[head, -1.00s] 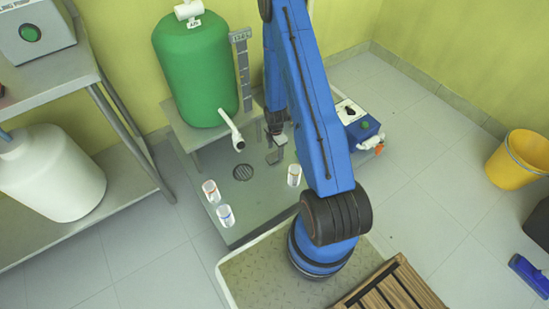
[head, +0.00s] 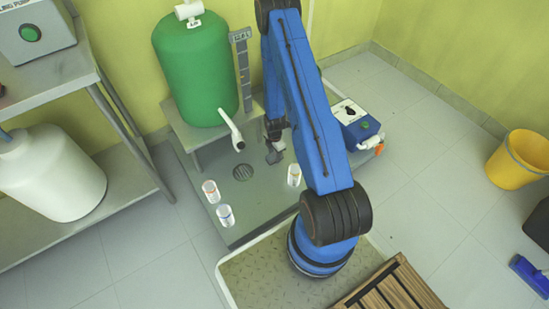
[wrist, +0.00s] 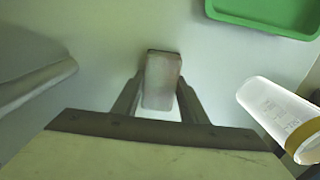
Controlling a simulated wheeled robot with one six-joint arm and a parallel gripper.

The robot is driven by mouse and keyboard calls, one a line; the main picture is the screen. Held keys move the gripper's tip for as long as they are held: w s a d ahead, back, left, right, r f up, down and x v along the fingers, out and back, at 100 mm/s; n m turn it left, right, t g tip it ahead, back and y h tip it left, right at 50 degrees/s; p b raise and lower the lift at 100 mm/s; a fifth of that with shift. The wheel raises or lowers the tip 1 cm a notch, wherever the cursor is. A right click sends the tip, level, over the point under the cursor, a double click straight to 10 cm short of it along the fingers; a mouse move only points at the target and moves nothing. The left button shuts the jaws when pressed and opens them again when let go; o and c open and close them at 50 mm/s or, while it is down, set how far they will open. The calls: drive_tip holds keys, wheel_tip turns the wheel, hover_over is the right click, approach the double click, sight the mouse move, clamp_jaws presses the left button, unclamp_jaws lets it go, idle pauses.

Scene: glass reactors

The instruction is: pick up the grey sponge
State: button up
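The grey sponge (wrist: 163,80) sits between the two fingers of my gripper (wrist: 162,92) in the wrist view, with a fingertip against each side. In the head view the sponge (head: 275,153) shows as a small grey block under my gripper (head: 273,138), in front of the green tank. My gripper looks shut on it. Whether the sponge is clear of the grey surface below is hard to tell.
White jars (head: 210,191) and (head: 225,215) stand at the platform's front left; another jar (head: 294,174) stands close right of my gripper. A white spout (head: 232,130) is close left. A blue box (head: 357,125) lies behind right. A green tray (wrist: 265,15) shows in the wrist view.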

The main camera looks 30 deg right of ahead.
sight(274, 155)
drive_tip(key=shift+c, duration=0.5)
drive_tip(key=shift+r, duration=5)
